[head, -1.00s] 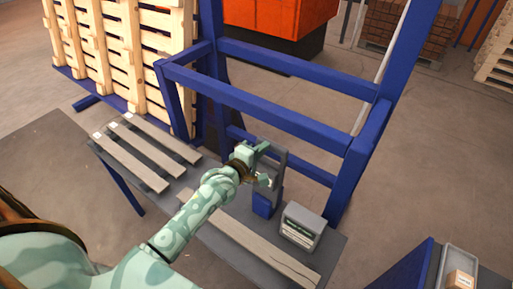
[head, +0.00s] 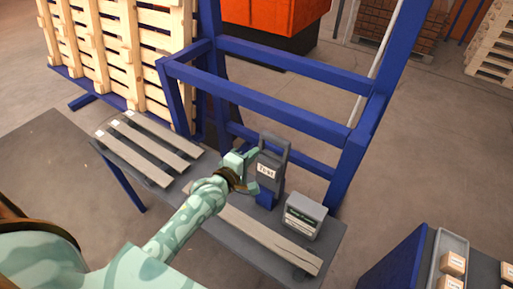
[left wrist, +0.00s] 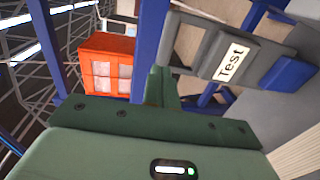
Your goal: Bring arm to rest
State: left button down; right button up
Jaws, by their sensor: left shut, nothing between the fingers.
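My left gripper (head: 254,170) reaches in from the left over the grey bench (head: 215,238). My right gripper is not in view.
Grey planks (head: 150,148) lie on the bench's left part, and another (head: 262,238) lies in front. A blue frame (head: 260,97) rises behind. A tray with cartons (head: 450,240) is at lower right.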

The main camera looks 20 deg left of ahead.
pick_arm(q)
jog(key=s+a, duration=0.1)
jog(key=s, duration=0.6)
jog(key=s+a+f+m+g+y+b, duration=0.1)
jog(key=s+f+m+g+b, duration=0.3)
jog(key=f, duration=0.8)
jog(key=s+f+m+g, duration=0.1)
jog(key=s+f+m, duration=0.4)
jog(key=f, duration=0.6)
jog(key=s+a+f+m+g+y+b, duration=0.1)
jog(key=s+f+m+g+b, duration=0.3)
jog(key=f, duration=0.8)
jog(key=s+d+f+m+g+b, duration=0.2)
jog(key=s+f+m+g+b, duration=0.4)
jog(key=s+f, duration=1.8)
jog(key=s+m+b, duration=0.1)
jog(key=s+b, duration=0.1)
jog(key=b, duration=0.3)
jog(key=shift+s+d+f, duration=0.2)
jog(key=shift+s+f, duration=0.05)
jog(key=shift+f, duration=0.05)
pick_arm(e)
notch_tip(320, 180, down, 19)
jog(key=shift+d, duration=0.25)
